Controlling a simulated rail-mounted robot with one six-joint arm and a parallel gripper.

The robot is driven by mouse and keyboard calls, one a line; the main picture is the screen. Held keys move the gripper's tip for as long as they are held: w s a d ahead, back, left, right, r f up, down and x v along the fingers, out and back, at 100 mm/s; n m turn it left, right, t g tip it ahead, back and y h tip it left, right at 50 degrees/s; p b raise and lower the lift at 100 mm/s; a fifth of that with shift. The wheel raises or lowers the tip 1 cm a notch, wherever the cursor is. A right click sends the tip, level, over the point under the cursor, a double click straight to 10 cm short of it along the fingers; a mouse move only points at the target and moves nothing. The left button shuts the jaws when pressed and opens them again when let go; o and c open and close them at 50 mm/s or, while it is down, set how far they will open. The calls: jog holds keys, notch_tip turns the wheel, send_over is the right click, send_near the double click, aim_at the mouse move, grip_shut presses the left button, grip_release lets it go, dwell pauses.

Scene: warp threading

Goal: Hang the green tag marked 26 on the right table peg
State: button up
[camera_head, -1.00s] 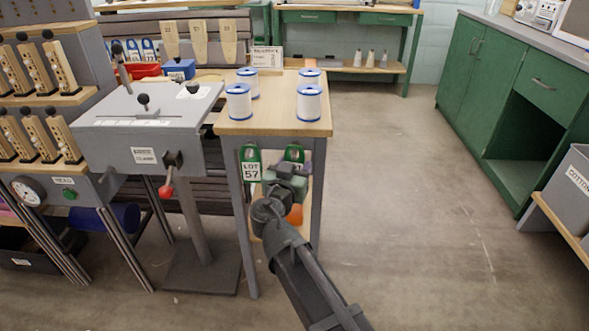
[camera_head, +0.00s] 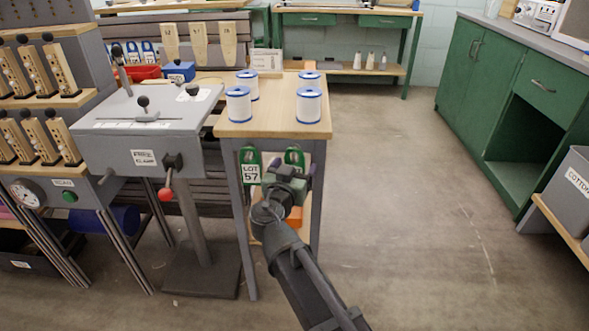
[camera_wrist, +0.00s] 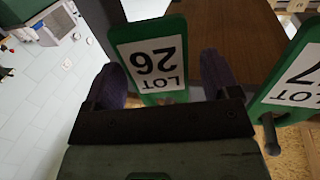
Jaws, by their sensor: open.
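The green tag marked 26 (camera_wrist: 155,62) shows upside down in the wrist view, between the two purple fingers of my open gripper (camera_wrist: 165,82). In the head view, the top of this tag (camera_head: 294,155) shows at the right of the table's front edge, where it appears to hang. My gripper (camera_head: 288,173) covers its lower part there. The right table peg is hidden, so I cannot see how the tag sits on it. A green tag marked 57 (camera_head: 250,168) hangs just left; part of it also shows in the wrist view (camera_wrist: 298,85).
The small wooden table (camera_head: 275,118) carries several white spools with blue rims. A grey machine with a red-knobbed handle (camera_head: 165,192) stands close on the left. Open floor lies to the right, before green cabinets (camera_head: 500,110).

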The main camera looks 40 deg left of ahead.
jog(key=v, duration=1)
jog(key=shift+s, duration=0.35)
jog(key=shift+d, duration=0.1)
